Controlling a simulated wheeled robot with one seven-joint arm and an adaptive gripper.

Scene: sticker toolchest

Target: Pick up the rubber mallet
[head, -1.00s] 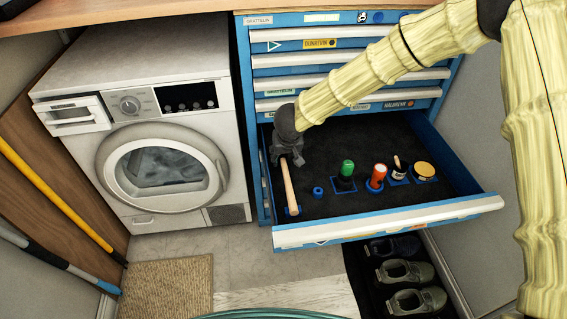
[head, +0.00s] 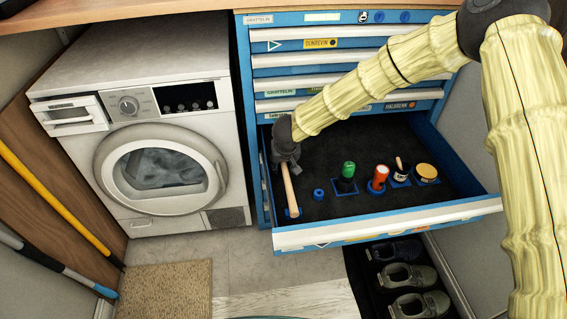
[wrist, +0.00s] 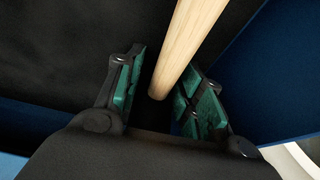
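The rubber mallet shows as a pale wooden handle (head: 290,188) at the left side of the open drawer, its near end by a blue holder. Its head is hidden or lost in the dark near my gripper. My gripper (head: 287,158) is down in the drawer at the far end of the handle. In the wrist view, the handle (wrist: 187,42) runs between the two teal-padded fingers of my gripper (wrist: 165,100). The fingers are open, with narrow gaps beside the handle.
A washing machine (head: 160,170) stands left. Shoes (head: 407,276) lie below.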

